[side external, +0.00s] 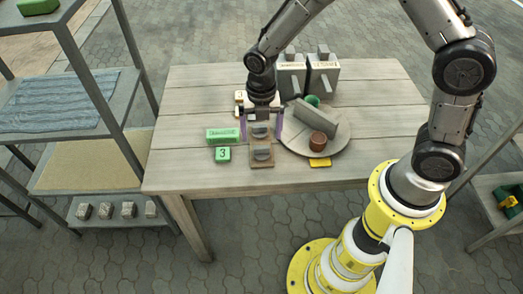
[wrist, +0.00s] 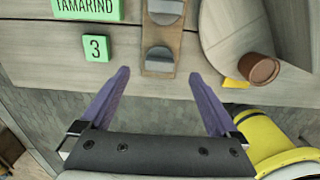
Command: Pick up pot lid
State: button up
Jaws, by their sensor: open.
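No thing in view is plainly a pot lid. A small round reddish-brown piece (side external: 318,141) stands on the round grey board (side external: 300,147); I cannot tell whether it is a pot or a lid. It also shows at the right of the wrist view (wrist: 259,69). My gripper (side external: 261,137) points down over a wooden strip (side external: 262,164) with grey rounded pieces on it, left of the round board. Its purple fingers are apart and empty in the wrist view (wrist: 160,75). They show on either side of the strip's near end (wrist: 159,70). The height above it is unclear.
A green block labelled TAMARIND (wrist: 88,8) and a green "3" block (side external: 222,154) lie left of the strip. A slanted grey slab (side external: 315,118) and a green cup (side external: 313,100) are by the round board. Grey labelled boxes (side external: 322,76) stand behind. The table's left side is clear.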

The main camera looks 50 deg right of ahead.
aim_at(262, 148)
jog(key=shift+s+a+f, duration=0.1)
jog(key=shift+s+f, duration=0.05)
jog(key=shift+f, duration=1.45)
jog(key=shift+s+a+f, duration=0.1)
jog(key=shift+f, duration=1.5)
jog(key=c, duration=1.4)
